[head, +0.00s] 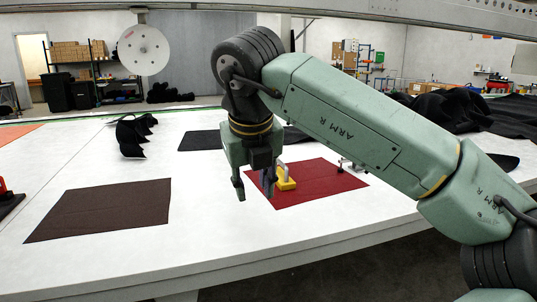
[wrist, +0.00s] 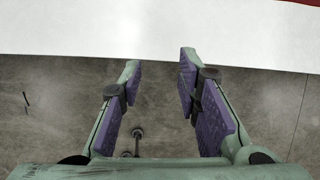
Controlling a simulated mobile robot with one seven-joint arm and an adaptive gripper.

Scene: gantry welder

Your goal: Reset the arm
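My arm (head: 345,115) reaches in from the right in the head view, bent at the elbow. My gripper (head: 254,188) hangs down with its fingers apart, in front of the red cloth as the head view sees it. In the wrist view my gripper (wrist: 159,72) is open, with a clear gap between its purple finger pads. Nothing is between the fingers. Below them the wrist view shows the grey floor (wrist: 60,115) and the edge of the white table (wrist: 150,35).
On the white table (head: 100,265) lie a dark brown cloth (head: 100,210) and a red cloth (head: 325,182) with a yellow-based tool (head: 285,184) on it. Black cloth heaps (head: 455,110) lie at the back right. A metal beam (head: 440,12) crosses overhead. Bare table shows around the cloths.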

